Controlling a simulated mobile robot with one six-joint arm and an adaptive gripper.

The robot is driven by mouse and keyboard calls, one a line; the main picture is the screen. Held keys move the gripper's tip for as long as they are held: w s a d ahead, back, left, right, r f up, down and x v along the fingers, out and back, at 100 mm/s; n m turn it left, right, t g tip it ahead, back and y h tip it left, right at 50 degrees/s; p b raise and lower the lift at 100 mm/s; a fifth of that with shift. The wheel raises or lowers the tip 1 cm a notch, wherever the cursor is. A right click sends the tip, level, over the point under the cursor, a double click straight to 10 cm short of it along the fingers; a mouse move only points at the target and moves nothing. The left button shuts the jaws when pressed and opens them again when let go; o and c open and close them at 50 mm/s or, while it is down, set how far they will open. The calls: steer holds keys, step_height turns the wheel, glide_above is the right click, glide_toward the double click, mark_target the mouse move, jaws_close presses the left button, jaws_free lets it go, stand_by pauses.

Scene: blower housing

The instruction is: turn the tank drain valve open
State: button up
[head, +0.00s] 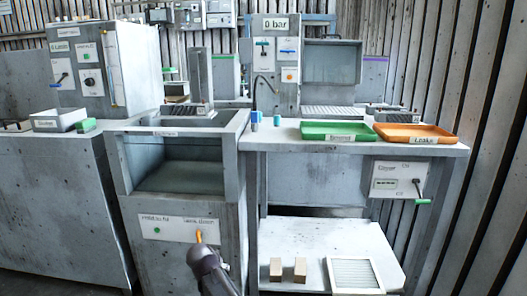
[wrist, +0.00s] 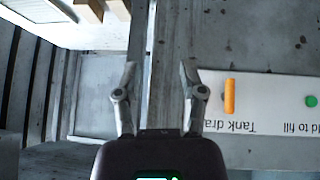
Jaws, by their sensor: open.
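The tank drain valve's orange handle (wrist: 230,97) stands upright in the wrist view on a white panel (wrist: 270,108) whose "Tank drain" label appears upside down. The handle also shows in the head view (head: 199,237), low on the front of the tank cabinet (head: 179,262), just above my dark wrist. My gripper (wrist: 158,72) is open with nothing between its fingers. In the wrist view the handle lies to the right of both fingers, outside the gap, and apart from them. The fingertips are hidden in the head view.
A green button (wrist: 311,101) sits beside the handle on the same panel. The open tank (head: 178,175) is above. A workbench at right carries a green tray (head: 330,126) and an orange tray (head: 412,128); its lower shelf holds two blocks and a framed filter (head: 355,274).

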steer(key=s+d+r+g+y+p, duration=0.1)
steer(key=s+d+g+p, duration=0.15)
steer(key=s+d, duration=0.6)
steer(key=s+d+r+n+g+p, duration=0.1)
steer(key=s+d+r+g+p, duration=0.15)
steer(key=d, duration=1.05)
steer(key=s+d+r+g+y+p, duration=0.1)
steer(key=s+d+g+p, duration=0.15)
steer(key=s+d, duration=0.65)
step_height(320, 180, up, 38)
steer(key=w+d+p, duration=0.1)
steer(key=w+p, duration=0.2)
steer(key=p, duration=3.5)
steer(key=shift+d, duration=0.25)
